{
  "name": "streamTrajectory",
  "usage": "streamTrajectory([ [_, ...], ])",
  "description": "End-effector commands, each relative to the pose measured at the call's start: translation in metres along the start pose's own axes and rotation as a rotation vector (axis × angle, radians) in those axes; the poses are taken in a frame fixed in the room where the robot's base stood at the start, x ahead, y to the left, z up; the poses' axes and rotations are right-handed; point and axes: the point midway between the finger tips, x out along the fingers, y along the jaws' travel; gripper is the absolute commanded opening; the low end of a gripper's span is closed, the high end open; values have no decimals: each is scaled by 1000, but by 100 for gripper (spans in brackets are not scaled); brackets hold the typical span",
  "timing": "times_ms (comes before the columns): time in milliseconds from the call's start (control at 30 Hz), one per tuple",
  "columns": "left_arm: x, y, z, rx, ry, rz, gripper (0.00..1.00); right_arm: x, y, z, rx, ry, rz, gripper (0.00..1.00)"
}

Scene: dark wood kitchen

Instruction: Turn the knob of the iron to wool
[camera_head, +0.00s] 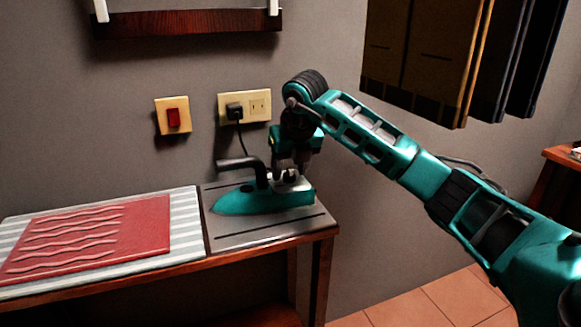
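A teal iron (250,202) with a black handle lies flat on a dark grey rest plate (275,232) at the right end of the table. My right arm comes in from the right, and my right gripper (291,172) points down at the rear right part of the iron. Its fingers are small, dark and partly lost against the iron, so I cannot tell whether they are open or touch it. The knob and its markings cannot be made out; they may be behind the fingers. My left gripper is not in view.
A striped ironing pad (185,237) with a red cloth (100,236) lies left of the iron. A black plug and cord run from the wall outlet (258,105) to the iron. A red switch (173,117) is on the wall.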

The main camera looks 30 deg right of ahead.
Motion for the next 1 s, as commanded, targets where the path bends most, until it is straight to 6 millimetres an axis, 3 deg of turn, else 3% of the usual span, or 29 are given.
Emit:
streamTrajectory([
  [533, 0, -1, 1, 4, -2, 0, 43, 0, 0, 0, 0, 0, 0, 0],
  [1000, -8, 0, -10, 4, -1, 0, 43, -2, 1, 2, 115, -1, -49, 0],
])
